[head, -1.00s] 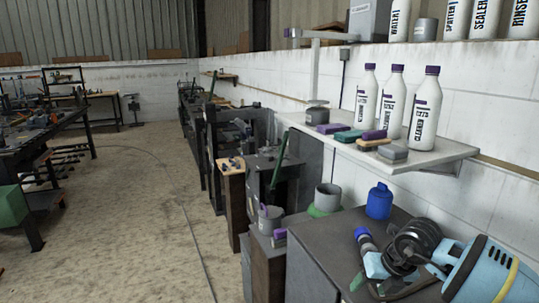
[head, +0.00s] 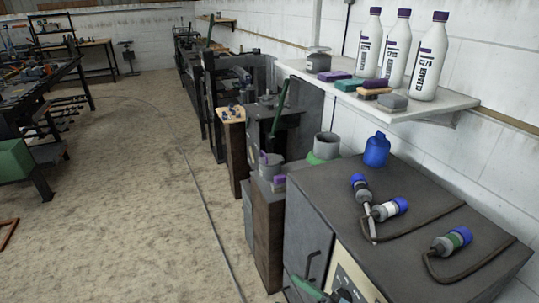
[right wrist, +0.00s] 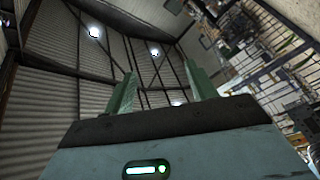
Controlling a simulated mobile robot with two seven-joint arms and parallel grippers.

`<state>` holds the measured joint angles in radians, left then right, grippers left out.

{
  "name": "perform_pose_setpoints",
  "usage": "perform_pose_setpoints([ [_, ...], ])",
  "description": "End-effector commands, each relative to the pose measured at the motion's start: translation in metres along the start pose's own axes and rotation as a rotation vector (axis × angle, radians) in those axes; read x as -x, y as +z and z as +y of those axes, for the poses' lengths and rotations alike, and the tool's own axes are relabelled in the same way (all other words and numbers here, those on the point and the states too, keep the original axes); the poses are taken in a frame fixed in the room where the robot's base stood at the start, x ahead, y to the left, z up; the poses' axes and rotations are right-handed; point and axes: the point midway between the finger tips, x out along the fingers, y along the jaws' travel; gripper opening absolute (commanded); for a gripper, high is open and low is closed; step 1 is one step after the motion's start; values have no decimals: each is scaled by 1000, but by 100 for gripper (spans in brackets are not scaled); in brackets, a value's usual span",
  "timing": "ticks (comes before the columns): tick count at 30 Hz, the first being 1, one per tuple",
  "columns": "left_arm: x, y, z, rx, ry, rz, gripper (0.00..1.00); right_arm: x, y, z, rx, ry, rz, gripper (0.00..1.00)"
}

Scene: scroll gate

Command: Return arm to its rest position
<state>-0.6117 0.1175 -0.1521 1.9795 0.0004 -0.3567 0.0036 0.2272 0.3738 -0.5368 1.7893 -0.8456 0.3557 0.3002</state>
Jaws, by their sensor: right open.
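My right gripper (right wrist: 161,78) shows in the right wrist view with its two green fingers spread apart. Nothing is between them. It points up toward the corrugated wall and roof lights. In the head view, green pieces show at the bottom edge in front of the grey cabinet (head: 400,185); they look like my right gripper's fingers, but I cannot be sure. My left gripper is not in either view.
The cabinet top holds a blue container (head: 376,150) and several blue-capped tools with cables. Above it, a wall shelf (head: 440,104) carries white bottles (head: 430,60) and small blocks. The floor (head: 120,190) to the left is open.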

Motion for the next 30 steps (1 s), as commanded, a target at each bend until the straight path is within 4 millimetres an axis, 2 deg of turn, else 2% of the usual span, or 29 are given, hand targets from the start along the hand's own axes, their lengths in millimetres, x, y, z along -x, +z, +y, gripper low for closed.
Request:
perform_pose_setpoints([
  [5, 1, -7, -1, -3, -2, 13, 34, 53, 29, -24, -283, 155, -273, 57],
  [10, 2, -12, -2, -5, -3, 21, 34, 123, 54, -66, -543, 244, -564, 57],
  [15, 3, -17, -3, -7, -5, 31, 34, 205, 59, -123, -790, 280, -855, 57],
  [19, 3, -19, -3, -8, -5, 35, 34, 254, 50, -159, -934, 281, -1018, 57],
  [21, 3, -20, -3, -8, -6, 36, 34, 271, 44, -171, -984, 278, -1074, 57],
  [24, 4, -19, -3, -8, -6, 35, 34, 286, 39, -182, -1029, 275, -1121, 57],
  [30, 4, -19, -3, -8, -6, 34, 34, 291, 36, -186, -1045, 271, -1139, 57],
])
